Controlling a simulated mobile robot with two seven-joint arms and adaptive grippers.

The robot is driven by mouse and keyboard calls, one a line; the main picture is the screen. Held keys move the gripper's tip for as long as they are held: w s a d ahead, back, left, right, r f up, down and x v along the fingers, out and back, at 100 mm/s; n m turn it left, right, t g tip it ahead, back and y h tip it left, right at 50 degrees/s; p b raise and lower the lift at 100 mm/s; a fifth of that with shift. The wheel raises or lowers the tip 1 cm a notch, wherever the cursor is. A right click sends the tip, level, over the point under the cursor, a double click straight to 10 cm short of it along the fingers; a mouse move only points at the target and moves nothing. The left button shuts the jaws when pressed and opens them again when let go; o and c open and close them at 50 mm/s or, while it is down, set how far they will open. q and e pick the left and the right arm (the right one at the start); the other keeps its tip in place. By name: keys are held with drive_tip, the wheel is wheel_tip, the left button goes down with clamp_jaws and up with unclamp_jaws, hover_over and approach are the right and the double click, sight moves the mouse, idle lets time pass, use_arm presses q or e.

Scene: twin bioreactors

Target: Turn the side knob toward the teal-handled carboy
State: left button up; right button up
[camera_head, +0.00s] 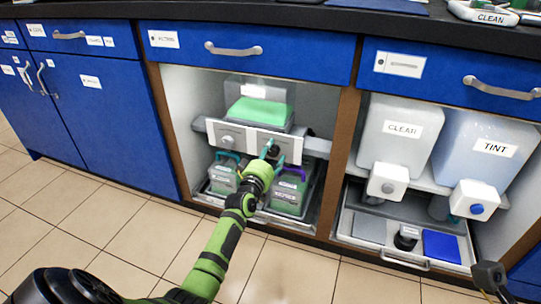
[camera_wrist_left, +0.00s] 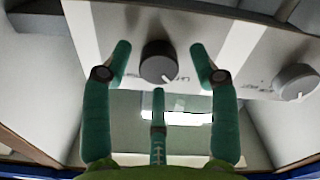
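A pale control panel (camera_head: 232,139) sits under a green-filled vessel (camera_head: 259,109) in the middle cabinet. In the left wrist view a dark round knob (camera_wrist_left: 158,62) on the panel lies between the fingertips of my left gripper (camera_wrist_left: 160,60). My left gripper (camera_head: 274,150) is open, with fingers on either side of that knob; I see no clear contact. A lighter knob (camera_wrist_left: 296,82) shows at the right, and a light knob (camera_head: 227,141) on the panel's left in the head view. The teal-handled carboy (camera_head: 224,178) stands lower left, the purple-handled carboy (camera_head: 289,193) lower right.
The right cabinet holds a CLEAN tank (camera_head: 398,137) and a TINT tank (camera_head: 484,148) above a pulled-out tray (camera_head: 380,250). Wooden cabinet posts (camera_head: 343,150) flank the middle bay. The tiled floor (camera_head: 95,225) in front is clear. A dark part at the lower right edge is unclear.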

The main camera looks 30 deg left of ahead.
use_arm(q)
drive_tip(key=shift+s+d+f, duration=0.1)
drive_tip(key=v, duration=1.1)
drive_tip(key=shift+s, duration=0.4)
